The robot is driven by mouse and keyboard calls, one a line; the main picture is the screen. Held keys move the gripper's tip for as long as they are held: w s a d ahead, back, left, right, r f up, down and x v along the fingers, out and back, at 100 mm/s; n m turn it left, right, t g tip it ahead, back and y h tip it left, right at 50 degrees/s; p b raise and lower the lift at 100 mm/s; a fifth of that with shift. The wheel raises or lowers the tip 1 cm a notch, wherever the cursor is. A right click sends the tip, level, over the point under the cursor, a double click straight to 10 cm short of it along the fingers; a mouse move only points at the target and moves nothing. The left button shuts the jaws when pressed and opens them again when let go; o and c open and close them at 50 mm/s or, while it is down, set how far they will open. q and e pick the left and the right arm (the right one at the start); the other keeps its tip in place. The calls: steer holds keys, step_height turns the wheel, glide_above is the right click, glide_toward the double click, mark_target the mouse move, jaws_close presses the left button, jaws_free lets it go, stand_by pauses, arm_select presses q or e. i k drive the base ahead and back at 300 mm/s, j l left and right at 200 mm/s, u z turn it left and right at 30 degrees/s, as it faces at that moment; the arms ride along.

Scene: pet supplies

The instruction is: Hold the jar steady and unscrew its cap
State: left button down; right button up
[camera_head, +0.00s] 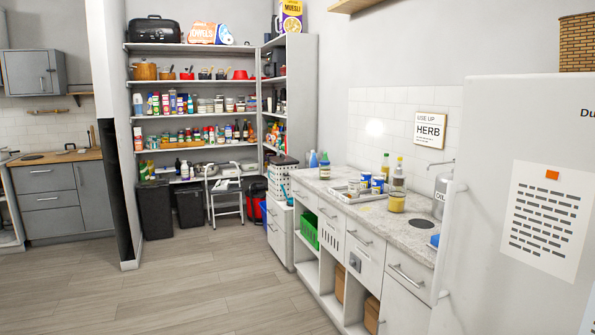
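A squat yellowish jar (397,203) stands upright on the speckled grey counter (385,221) at the right, near its front edge. Its top looks lighter, but the cap is too small to make out clearly. I cannot be sure that this is the task's jar, as several small containers stand close by. Neither of my grippers shows, and nothing is seen touching the jar.
A shallow tray (341,191), blue-and-white cans (377,186) and bottles (398,175) crowd the counter behind the jar. A metal canister (440,194) stands to the right. A white fridge (490,150) fills the right side. The wooden floor (200,290) is clear.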

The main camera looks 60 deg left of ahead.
mark_target(325, 170)
steer(key=u, duration=1.85)
steer(key=i+j+u, duration=0.25)
steer(key=i, duration=0.35)
steer(key=i+l+u, duration=0.1)
steer(key=i+u, duration=0.15)
steer(key=i, duration=1.45)
